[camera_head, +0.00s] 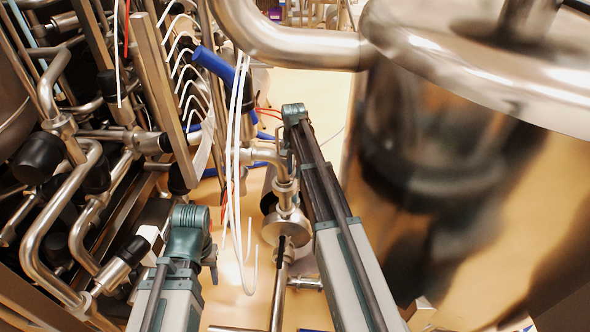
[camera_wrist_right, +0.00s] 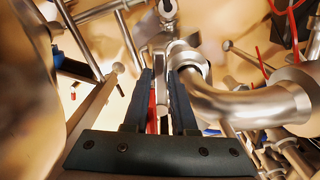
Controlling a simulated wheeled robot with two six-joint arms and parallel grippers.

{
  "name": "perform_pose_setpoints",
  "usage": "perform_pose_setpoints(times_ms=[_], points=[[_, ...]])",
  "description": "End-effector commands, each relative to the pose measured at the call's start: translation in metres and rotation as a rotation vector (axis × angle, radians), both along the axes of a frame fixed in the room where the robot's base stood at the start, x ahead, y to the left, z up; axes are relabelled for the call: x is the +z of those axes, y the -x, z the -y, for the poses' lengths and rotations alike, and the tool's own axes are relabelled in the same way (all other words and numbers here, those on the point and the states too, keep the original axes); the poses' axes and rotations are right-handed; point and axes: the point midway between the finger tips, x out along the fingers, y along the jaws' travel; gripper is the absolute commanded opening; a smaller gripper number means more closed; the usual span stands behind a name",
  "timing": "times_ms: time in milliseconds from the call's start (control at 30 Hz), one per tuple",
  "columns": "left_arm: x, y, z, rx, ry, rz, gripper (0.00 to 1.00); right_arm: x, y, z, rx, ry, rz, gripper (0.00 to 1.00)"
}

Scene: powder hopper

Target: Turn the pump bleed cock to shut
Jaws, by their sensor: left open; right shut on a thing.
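In the right wrist view, my right gripper (camera_wrist_right: 161,76) is shut on a slim metal piece (camera_wrist_right: 160,66), which looks like the lever of the bleed cock. The piece stands between the two dark fingers, in front of a steel pipe fitting (camera_wrist_right: 185,54). Whether the cock is turned open or shut cannot be told. In the head view, my right arm reaches up to my right gripper (camera_head: 292,118), beside a steel pipe elbow (camera_head: 262,157); its fingers and the cock are mostly hidden. My left gripper (camera_head: 205,250) is low at left, empty, its fingers barely visible.
A large polished steel vessel (camera_head: 450,190) fills the right side, close to my right arm. Dense pipework (camera_head: 85,190) crowds the left. White hoses (camera_head: 236,150) hang between my arms. A round steel pipe body (camera_head: 285,226) lies below the elbow.

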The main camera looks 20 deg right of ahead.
Motion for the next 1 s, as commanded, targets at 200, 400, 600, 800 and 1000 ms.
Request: perform_pose_setpoints(times_ms=[200, 400, 600, 800, 1000], points=[[0.0002, 0.0000, 0.0000, 0.000, 0.000, 0.000, 0.50, 0.0002, -0.0054, -0.0070, -0.002, -0.010, 0.009, 0.00], [0.0002, 0.0000, 0.0000, 0.000, 0.000, 0.000, 0.50, 0.0002, -0.0062, -0.0078, 0.000, -0.010, 0.010, 0.00], [0.0003, 0.0000, 0.0000, 0.000, 0.000, 0.000, 0.50, 0.0002, -0.0066, -0.0079, 0.001, -0.009, 0.011, 0.39], [0.0002, 0.0000, 0.0000, 0.000, 0.000, 0.000, 0.50, 0.0002, -0.0046, -0.0062, 0.000, -0.008, 0.007, 0.53], [0.0001, 0.0000, 0.0000, 0.000, 0.000, 0.000, 0.50, 0.0002, -0.0034, -0.0047, -0.002, -0.007, 0.006, 0.53]])
